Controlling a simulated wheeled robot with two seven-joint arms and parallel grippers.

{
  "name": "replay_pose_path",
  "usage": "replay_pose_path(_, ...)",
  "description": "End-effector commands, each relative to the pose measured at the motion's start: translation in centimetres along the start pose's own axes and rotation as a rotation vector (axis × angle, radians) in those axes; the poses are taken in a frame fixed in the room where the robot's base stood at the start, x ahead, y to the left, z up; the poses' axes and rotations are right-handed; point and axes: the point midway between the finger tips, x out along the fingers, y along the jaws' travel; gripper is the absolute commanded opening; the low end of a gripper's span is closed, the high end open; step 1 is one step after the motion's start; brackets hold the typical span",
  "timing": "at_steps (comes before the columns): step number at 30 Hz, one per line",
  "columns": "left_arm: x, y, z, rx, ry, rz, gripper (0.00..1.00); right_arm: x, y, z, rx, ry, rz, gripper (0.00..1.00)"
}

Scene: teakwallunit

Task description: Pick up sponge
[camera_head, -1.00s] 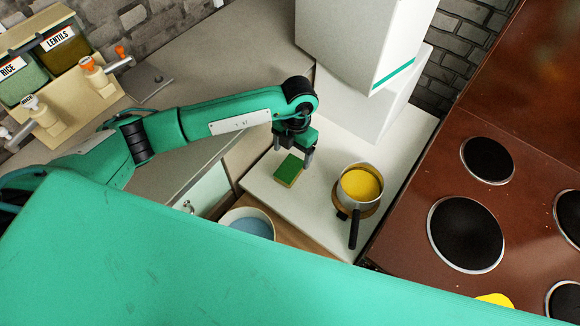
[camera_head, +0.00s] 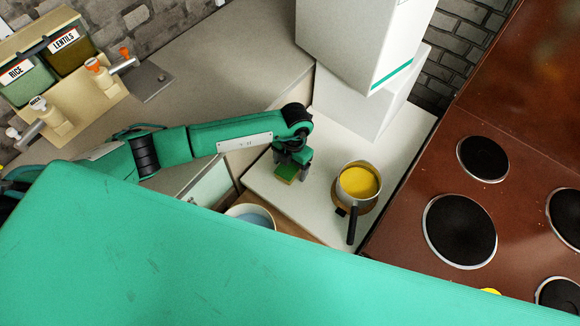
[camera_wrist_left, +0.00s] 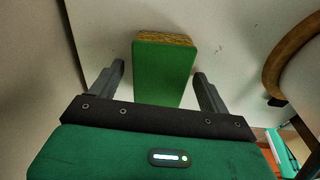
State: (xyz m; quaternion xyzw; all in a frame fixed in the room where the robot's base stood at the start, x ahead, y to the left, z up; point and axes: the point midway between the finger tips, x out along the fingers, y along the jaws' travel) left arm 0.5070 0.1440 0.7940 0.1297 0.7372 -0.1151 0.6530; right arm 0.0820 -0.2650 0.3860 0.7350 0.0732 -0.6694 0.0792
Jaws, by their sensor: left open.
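The sponge (camera_head: 286,172) is a small block with a green top and yellowish sides, lying on the white counter surface. In the left wrist view the sponge (camera_wrist_left: 163,72) sits between and just ahead of the two fingers. My left gripper (camera_head: 291,170) is open over the sponge, pointing down, with one finger on each side of it. The left wrist view shows the open left gripper (camera_wrist_left: 163,88) with a gap between each finger and the sponge; contact is not visible. My right gripper is not in view.
A pot with yellow contents (camera_head: 358,182) and a black handle stands close to the right of the sponge on a wooden trivet. A bowl (camera_head: 250,215) is at the lower left. White boxes (camera_head: 362,45) stand behind. A brown stove (camera_head: 510,220) is at the right.

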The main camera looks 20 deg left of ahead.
Motion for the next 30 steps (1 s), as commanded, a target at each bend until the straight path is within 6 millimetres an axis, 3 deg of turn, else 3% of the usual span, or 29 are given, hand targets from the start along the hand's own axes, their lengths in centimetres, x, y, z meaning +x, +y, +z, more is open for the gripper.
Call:
replay_pose_path(9,0.38,0.02,0.05,0.0,0.0,0.0,0.8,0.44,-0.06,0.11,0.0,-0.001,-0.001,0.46)
replay_pose_path(17,0.29,0.02,0.03,0.0,0.0,0.0,0.32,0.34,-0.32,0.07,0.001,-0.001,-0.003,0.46)
replay_pose_path(30,-0.31,0.01,-0.01,-0.001,0.0,0.0,0.32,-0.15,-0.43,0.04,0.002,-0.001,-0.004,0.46)
